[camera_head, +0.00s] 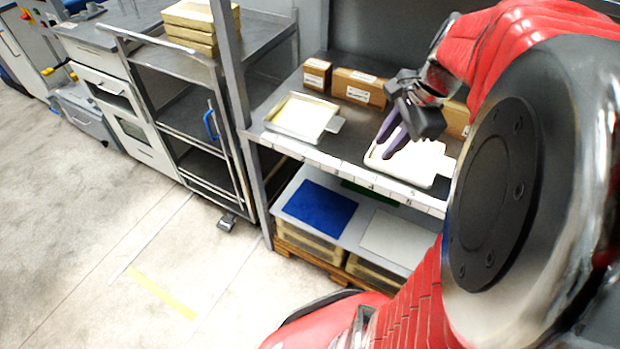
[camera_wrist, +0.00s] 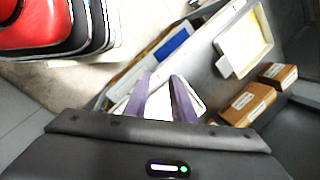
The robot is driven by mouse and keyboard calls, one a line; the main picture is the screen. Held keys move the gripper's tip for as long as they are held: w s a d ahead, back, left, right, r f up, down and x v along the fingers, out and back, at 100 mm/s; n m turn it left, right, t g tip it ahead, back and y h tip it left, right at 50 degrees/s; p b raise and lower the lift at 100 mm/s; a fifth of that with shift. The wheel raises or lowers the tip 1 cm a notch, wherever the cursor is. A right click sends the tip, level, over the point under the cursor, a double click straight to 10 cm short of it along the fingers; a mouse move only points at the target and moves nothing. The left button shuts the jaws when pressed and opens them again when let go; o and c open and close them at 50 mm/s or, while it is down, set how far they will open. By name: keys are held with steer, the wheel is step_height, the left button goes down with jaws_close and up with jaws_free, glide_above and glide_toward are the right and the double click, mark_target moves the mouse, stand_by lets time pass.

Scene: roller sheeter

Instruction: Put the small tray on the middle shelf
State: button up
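Two pale shallow trays with end tabs lie on the dark rack shelf (camera_head: 345,150). One tray (camera_head: 298,117) is at the left; the other, whiter tray (camera_head: 425,165) is at the right. I cannot tell which is the small tray. My gripper (camera_head: 382,143), with purple fingers, points down over the right tray. The fingers are apart with a gap between them; contact with the tray is unclear. In the wrist view, the right tray (camera_wrist: 158,106) shows between and behind the fingers, partly hidden. A wheeled trolley at the left has a middle shelf (camera_head: 190,112) with visible bare surface.
Cardboard boxes (camera_head: 358,88) stand behind the trays. A rack post (camera_head: 232,75) separates the rack from the trolley. A blue handle (camera_head: 210,124) sticks out at the trolley. Below the trays are bins with a blue sheet (camera_head: 320,208) on top. Floor in front is clear.

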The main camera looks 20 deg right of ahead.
steer(key=s+a+r+n+t, duration=0.1)
steer(key=s+a+n, duration=0.2)
steer(key=a+n, duration=0.7)
steer(key=s+a+r+n+t+h, duration=0.1)
steer(key=s+a+r+n, duration=0.1)
steer(key=a+n, duration=0.8)
steer(key=shift+s+a+r+t, duration=0.15)
steer(key=shift+s+a+t, duration=0.15)
steer(key=shift+s, duration=0.4)
steer(key=shift+o, duration=0.6)
steer(key=shift+d, duration=0.15)
